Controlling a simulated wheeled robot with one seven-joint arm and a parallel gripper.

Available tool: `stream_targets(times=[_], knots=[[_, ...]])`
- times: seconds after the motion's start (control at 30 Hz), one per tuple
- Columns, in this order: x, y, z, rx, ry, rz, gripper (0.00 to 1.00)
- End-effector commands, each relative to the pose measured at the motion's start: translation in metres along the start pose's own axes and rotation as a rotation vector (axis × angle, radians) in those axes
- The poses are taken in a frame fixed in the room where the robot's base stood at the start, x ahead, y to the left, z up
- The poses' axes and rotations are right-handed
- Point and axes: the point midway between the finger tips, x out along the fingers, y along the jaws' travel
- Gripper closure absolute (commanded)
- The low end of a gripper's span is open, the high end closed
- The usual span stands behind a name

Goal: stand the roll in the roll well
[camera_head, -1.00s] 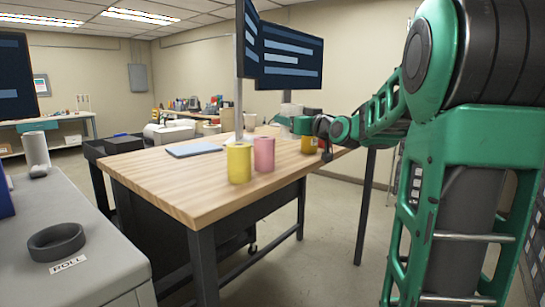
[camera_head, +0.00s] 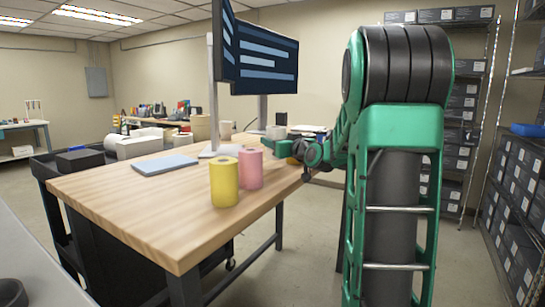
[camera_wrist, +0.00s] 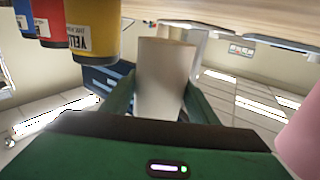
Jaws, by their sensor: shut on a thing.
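A white roll (camera_wrist: 165,80) stands between the green fingers of my gripper (camera_wrist: 158,100) in the wrist view, which looks upside down. My gripper is shut on it. In the head view my gripper (camera_head: 278,148) is over the far right part of the wooden table, and the roll is hard to make out there. The roll well (camera_head: 12,292), a dark ring, shows only in part at the bottom left corner, on the grey counter (camera_head: 40,265). It is far from my gripper.
A yellow roll (camera_head: 224,182) and a pink roll (camera_head: 250,168) stand on the wooden table (camera_head: 150,205). A grey-blue pad (camera_head: 165,164) and a monitor (camera_head: 265,60) are behind them. Shelves of boxes (camera_head: 515,190) stand at the right. Ink bottles (camera_wrist: 92,28) are near my gripper.

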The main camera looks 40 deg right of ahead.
Motion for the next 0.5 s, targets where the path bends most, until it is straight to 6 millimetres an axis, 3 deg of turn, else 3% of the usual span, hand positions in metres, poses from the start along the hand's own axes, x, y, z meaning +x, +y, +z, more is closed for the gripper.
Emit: stream_targets(times=[0.37,0.5], knots=[[0.000,-0.001,0.038,0.001,-0.002,-0.001,0.74],[0.000,-0.001,0.040,0.000,0.002,-0.001,0.74]])
